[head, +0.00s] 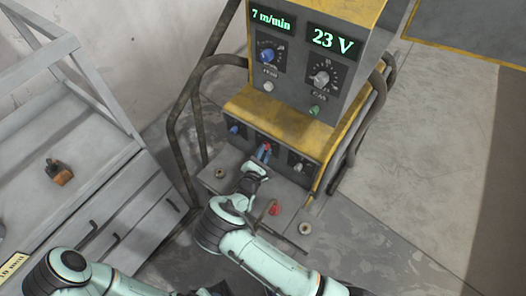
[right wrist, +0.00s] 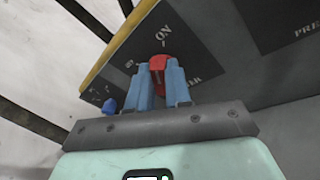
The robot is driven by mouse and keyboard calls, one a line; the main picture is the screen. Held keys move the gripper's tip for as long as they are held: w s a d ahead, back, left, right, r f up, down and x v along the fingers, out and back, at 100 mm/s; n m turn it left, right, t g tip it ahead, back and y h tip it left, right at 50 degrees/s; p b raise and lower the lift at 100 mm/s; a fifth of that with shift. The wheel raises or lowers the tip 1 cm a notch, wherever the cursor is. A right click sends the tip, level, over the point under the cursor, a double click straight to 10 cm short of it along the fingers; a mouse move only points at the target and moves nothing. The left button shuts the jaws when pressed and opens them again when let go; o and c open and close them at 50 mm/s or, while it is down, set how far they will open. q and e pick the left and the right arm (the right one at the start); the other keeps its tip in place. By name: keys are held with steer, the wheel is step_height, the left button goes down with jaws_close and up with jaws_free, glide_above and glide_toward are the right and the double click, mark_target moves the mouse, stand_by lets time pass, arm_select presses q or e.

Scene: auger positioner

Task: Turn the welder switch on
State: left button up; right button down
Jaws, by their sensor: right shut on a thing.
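The welder (head: 289,124) is a grey and yellow machine with lit displays reading "7 m/min" and "23 V". The red welder switch (right wrist: 158,64) sits on a dark panel on its lower front, just below an "ON" label (right wrist: 163,36). It also shows as a small red spot in the head view (head: 267,147). My right gripper (head: 264,153) reaches up to this panel. In the right wrist view its blue fingers (right wrist: 161,84) stand on both sides of the red switch, shut on it. The fingers hide the switch's sides. My left arm enters at lower left; its gripper is not visible.
Above are a blue knob (head: 267,55), a grey knob (head: 321,78) and a green knob (head: 314,110). A dark tubular frame (head: 186,118) flanks the welder. A grey workbench (head: 98,170) stands left. Open floor (head: 430,130) lies to the right.

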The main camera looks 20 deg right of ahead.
steer(key=shift+f+m, duration=0.15)
steer(key=shift+m, duration=0.65)
steer(key=shift+h, duration=0.3)
steer(key=c, duration=1.1)
jaws_free()
steer(key=shift+o, duration=0.2)
steer(key=shift+t, duration=0.3)
steer(key=v, duration=1.3)
steer(key=shift+s+p, duration=0.2)
steer(key=shift+p, duration=0.2)
